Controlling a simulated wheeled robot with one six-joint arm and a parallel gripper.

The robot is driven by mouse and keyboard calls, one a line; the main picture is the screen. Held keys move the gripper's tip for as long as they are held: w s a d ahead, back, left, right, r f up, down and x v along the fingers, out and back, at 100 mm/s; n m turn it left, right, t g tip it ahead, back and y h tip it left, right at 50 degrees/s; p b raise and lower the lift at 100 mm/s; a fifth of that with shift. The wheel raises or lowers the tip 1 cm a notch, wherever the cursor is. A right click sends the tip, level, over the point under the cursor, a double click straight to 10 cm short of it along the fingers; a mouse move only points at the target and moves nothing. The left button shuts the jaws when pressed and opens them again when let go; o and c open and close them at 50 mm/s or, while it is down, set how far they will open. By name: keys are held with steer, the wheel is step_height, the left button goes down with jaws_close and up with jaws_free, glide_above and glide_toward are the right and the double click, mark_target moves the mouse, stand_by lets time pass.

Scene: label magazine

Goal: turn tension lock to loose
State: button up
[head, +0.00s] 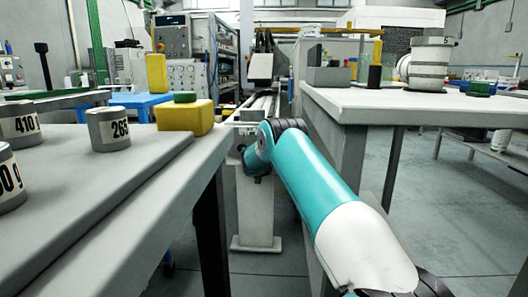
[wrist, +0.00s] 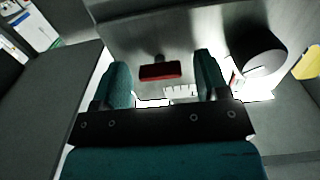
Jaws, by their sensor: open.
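In the wrist view, a small red bar (wrist: 160,71) with a dark stub behind it stands out from a grey panel (wrist: 150,35); it looks like the tension lock's lever, but I cannot tell its setting. My gripper (wrist: 162,63) is open, with its two teal fingers on either side of the red bar in the picture. No contact shows, and the gap in depth is unclear. In the head view my arm hides the gripper, and I cannot make out the lock there.
A grey cylinder (wrist: 262,53) is close to the right finger in the wrist view. In the head view, a table with weights (head: 108,128) and a yellow box (head: 186,117) is at left. A white bench (head: 410,104) is at right, and my arm reaches between them.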

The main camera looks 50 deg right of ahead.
steer(key=c, duration=0.9)
steer(key=shift+n, duration=0.3)
steer(key=shift+n+p, duration=3.5)
steer(key=shift+n, duration=4.8)
